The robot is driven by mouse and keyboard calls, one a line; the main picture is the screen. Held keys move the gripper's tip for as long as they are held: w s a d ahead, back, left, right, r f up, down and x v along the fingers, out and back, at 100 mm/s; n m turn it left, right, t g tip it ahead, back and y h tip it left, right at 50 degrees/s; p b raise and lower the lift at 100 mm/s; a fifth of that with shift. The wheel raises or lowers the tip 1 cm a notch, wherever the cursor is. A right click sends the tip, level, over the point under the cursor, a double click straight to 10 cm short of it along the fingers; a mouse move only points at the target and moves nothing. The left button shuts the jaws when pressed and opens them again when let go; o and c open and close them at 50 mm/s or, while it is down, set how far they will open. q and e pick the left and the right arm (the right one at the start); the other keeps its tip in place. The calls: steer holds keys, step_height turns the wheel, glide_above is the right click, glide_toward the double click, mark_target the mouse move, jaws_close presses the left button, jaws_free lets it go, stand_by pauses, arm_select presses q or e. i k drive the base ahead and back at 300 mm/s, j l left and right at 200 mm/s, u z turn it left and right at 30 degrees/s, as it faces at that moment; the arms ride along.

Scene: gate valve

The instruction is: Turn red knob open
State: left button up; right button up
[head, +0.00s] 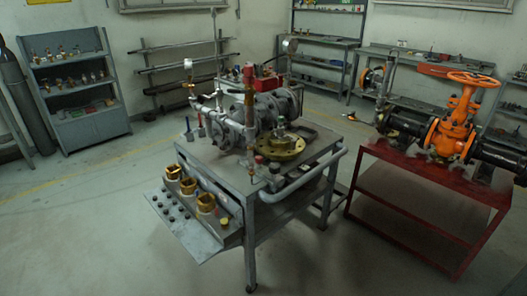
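Several red parts show, and I cannot tell which is the red knob. A small red cap (259,159) sits on a thin upright pipe at the front of the grey workbench (285,212). A red upright piece (248,74) tops a taller pipe on the same bench. A red box-like part (267,83) is behind it. On the right, an orange gate valve (450,130) with a round orange handwheel (471,79) stands on a red stand (415,190). Neither of my grippers is in view.
Grey pipework (270,112) with gauges crowds the bench top. A sloped front panel (195,222) holds several brass fittings. Shelves (82,95) stand at the back left and side benches (325,62) at the back. The floor at the front left is clear.

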mark_target(259, 159)
steer(key=i+l, duration=0.25)
steer(key=i+l+u, duration=0.1)
steer(key=l, duration=0.3)
steer(key=i+l+u, duration=0.1)
steer(key=i+l, duration=0.45)
steer(key=l, duration=0.2)
steer(key=i+l+u, duration=0.1)
steer(key=l, duration=0.25)
steer(key=i+l, duration=0.3)
steer(key=i+l+u, duration=0.1)
steer(key=l, duration=0.35)
steer(key=i+l+u, duration=0.1)
steer(key=i+l, duration=0.2)
steer(key=k+j, duration=0.1)
steer(key=j, duration=0.2)
steer(key=z, duration=0.05)
